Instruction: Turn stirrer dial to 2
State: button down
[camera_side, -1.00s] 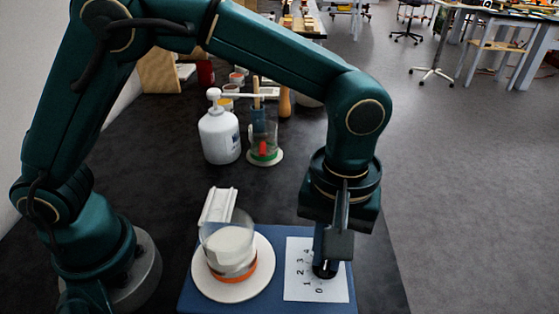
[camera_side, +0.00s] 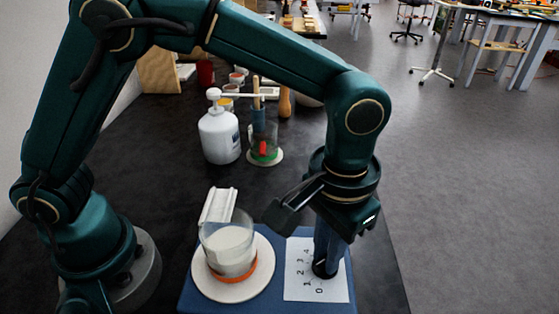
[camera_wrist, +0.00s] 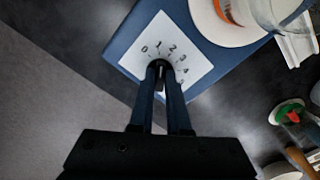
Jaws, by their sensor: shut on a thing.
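The stirrer is a blue box (camera_side: 275,240) with a white round plate (camera_side: 215,290) on top. Its dial is a black knob (camera_side: 323,272) on a white card (camera_side: 300,290) numbered from 0 upward. The wrist view shows the card (camera_wrist: 195,62) with its numbers arced around the knob (camera_wrist: 159,64). My gripper (camera_side: 325,262) points straight down and is shut on the knob. In the wrist view its two fingers (camera_wrist: 160,72) stand on either side of the knob and hide part of it. Which number the knob's pointer faces is hard to tell.
A glass beaker (camera_side: 228,240) with white contents and an orange band stands on the plate, left of my gripper. A white ridged block (camera_side: 218,205) lies behind it. A white bottle (camera_side: 219,135) and a glass with red and green (camera_side: 264,145) stand farther back.

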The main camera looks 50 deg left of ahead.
jog(key=shift+m, duration=2.2)
jog(key=shift+r, duration=0.1)
jog(key=c, duration=0.9)
grip_release()
jog(key=shift+r, duration=2.55)
